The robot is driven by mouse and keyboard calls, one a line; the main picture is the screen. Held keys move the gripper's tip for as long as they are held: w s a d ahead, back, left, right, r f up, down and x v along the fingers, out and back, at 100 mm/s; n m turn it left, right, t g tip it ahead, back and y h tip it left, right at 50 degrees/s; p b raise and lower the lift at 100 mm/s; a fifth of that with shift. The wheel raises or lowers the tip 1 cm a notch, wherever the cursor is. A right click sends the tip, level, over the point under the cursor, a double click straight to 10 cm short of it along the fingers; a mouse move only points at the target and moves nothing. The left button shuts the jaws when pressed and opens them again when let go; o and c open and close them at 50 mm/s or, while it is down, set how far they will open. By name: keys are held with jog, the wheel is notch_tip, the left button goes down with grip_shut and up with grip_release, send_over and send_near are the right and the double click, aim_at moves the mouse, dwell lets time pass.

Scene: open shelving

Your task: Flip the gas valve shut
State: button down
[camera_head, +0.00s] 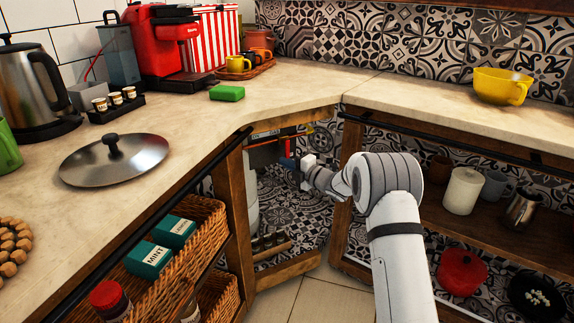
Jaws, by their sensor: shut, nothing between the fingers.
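My gripper (300,165) is reaching into the open corner cabinet under the counter, small in the view. Its fingers are shut with nothing between them. A small blue part (286,162), with a red part just above it, lies at the left of the gripper; it looks like the gas valve's handle. I cannot tell whether the fingers touch it or which way the handle is turned. A pale cylinder (251,195) stands lower left in the cabinet, partly hidden by the wooden post.
Wooden posts (236,215) and the counter edge frame the cabinet opening closely. Wicker baskets (195,232) with tea boxes are at left. The right shelf (490,225) holds a white canister (463,190) and mugs. A red pot (461,271) sits below. Floor tiles (325,300) are clear in front.

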jog(key=s+a+b, duration=0.2)
jog(key=a+b, duration=0.1)
jog(key=p+v, duration=0.4)
jog(key=v, duration=0.5)
jog(key=s+d+r+m+h+p, duration=0.35)
jog(key=d+r+m+p, duration=0.2)
jog(key=r, duration=0.35)
jog(key=s+d+r+m+t+h+p, duration=0.1)
jog(key=s+d+r+m+h+p, duration=0.1)
jog(key=d+r+m+h+p, duration=0.45)
jog(key=s+d+r+m+h+p, duration=0.25)
jog(key=r+p, duration=0.25)
jog(key=r, duration=0.5)
jog(key=s+d+r+m+g+p, duration=0.1)
jog(key=s+r+m+g+p, duration=0.2)
jog(key=s, duration=0.9)
jog(key=s+d+r+m+g+h+p, duration=0.1)
jog(key=s+r+m+g+p, duration=0.2)
jog(key=s+r+m+p, duration=0.2)
jog(key=s+d+r+m+g+p, duration=0.2)
jog(key=s+r+m+p, duration=0.3)
jog(key=s, duration=1.3)
jog(key=m+g+p, duration=0.1)
jog(key=p, duration=0.3)
jog(key=shift+s+h, duration=0.35)
jog(key=shift+s, duration=0.05)
jog(key=shift+a, duration=0.1)
